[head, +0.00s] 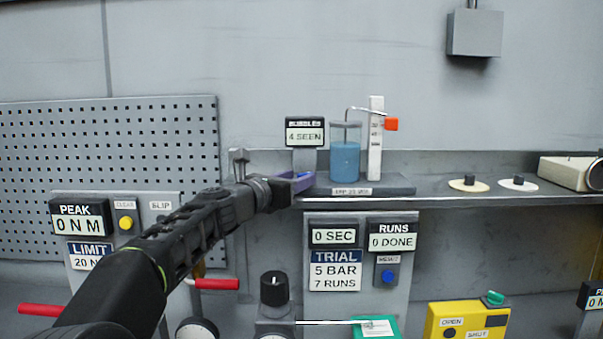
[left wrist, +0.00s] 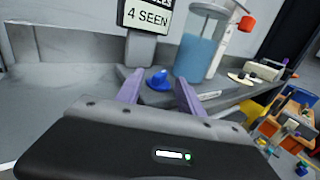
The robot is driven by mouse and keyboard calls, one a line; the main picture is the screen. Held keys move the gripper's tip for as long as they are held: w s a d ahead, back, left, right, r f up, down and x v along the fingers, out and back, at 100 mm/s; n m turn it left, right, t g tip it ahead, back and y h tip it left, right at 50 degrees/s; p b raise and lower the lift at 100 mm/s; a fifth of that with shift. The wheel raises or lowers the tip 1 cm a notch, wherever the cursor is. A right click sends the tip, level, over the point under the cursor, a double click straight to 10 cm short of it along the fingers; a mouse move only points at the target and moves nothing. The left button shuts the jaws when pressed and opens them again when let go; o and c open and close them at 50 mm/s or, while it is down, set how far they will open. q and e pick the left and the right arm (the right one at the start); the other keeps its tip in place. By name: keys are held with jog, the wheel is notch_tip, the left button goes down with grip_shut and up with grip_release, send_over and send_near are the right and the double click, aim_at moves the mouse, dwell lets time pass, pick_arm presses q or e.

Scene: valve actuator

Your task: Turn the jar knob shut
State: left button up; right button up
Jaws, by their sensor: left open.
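The jar (head: 345,160) of blue liquid stands on a dark base (head: 385,188) on the shelf; the left wrist view shows it too (left wrist: 198,52). A small blue knob (left wrist: 158,80) sits on the base in front of the jar, beneath the "4 SEEN" display (head: 305,133). My left gripper (head: 304,180) reaches the base's left end with its purple fingers apart. In the left wrist view its fingers (left wrist: 158,86) stand either side of the knob, with gaps visible. In the head view the fingers mostly hide the knob. My right gripper is not in view.
A white scale with an orange block (head: 391,124) stands right of the jar, with a thin bent tube above. Two black knobs on pale discs (head: 469,183) sit farther right on the shelf. The "TRIAL" panel (head: 336,270) is below the shelf edge.

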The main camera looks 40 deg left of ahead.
pick_arm(q)
jog(key=shift+w, duration=1.2)
jog(key=shift+c, duration=0.2)
jog(key=shift+s, duration=0.1)
grip_shut()
